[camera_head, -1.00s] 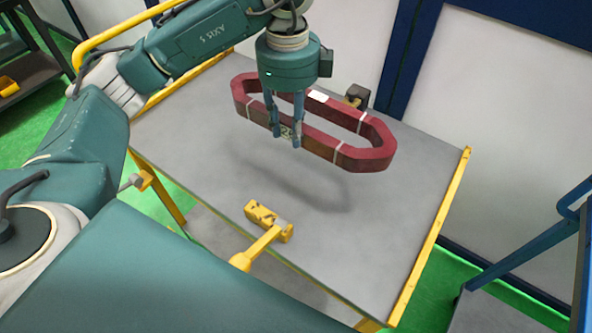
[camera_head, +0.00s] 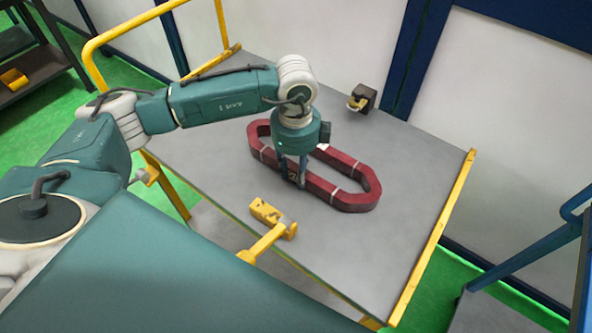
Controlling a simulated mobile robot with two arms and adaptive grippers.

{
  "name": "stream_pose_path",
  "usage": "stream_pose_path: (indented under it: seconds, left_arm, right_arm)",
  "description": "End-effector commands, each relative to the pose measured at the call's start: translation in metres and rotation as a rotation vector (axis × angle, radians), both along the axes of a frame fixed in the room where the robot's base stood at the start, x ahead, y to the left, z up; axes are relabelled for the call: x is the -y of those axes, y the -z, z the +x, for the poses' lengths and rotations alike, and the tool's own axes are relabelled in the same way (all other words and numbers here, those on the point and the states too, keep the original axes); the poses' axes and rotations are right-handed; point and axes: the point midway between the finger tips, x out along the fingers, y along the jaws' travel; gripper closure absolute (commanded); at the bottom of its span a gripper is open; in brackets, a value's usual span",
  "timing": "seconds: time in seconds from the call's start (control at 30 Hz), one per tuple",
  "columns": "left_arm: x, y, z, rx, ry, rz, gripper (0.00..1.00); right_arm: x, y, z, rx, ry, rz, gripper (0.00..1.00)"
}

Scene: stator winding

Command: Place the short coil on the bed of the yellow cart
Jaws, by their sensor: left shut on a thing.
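The short coil (camera_head: 357,197) is a dark red elongated ring with pale bands. It lies flat over the middle of the grey bed (camera_head: 345,253) of the yellow cart and looks to be resting on it or very close to it. My left gripper (camera_head: 294,184) points down and is shut on the near long side of the coil, towards its left part. My left wrist hides some of the coil's far side. My right gripper is not in view.
A yellow rail (camera_head: 432,240) bounds the right side. A blue frame (camera_head: 530,250) stands at the right. Bare bed surrounds the coil.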

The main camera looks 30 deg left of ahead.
Motion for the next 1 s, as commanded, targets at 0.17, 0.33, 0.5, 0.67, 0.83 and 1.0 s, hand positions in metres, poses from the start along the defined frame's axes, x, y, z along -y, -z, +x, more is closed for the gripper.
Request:
stream_pose_path:
  seconds: [0.17, 0.33, 0.5, 0.67, 0.83, 1.0]
  left_arm:
    - [0.0, 0.001, 0.002, 0.007, 0.0, -0.001, 1.0]
    - [0.0, 0.002, 0.002, 0.007, 0.0, -0.002, 1.0]
    - [0.0, 0.005, 0.0, 0.001, 0.0, 0.0, 0.53]
    - [0.0, 0.005, 0.0, 0.001, 0.0, 0.0, 0.5]
    - [0.0, 0.003, 0.001, 0.002, 0.0, 0.0, 0.5]
    - [0.0, -0.013, 0.001, 0.005, 0.001, -0.001, 0.5]
  right_arm:
    - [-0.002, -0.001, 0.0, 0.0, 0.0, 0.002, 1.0]
    - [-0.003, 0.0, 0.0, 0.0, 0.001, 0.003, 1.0]
    - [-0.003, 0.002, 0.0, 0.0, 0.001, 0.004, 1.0]
    - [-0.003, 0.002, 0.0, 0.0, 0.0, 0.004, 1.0]
    - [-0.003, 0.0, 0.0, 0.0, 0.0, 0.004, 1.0]
    - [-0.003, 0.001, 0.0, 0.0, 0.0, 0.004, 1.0]
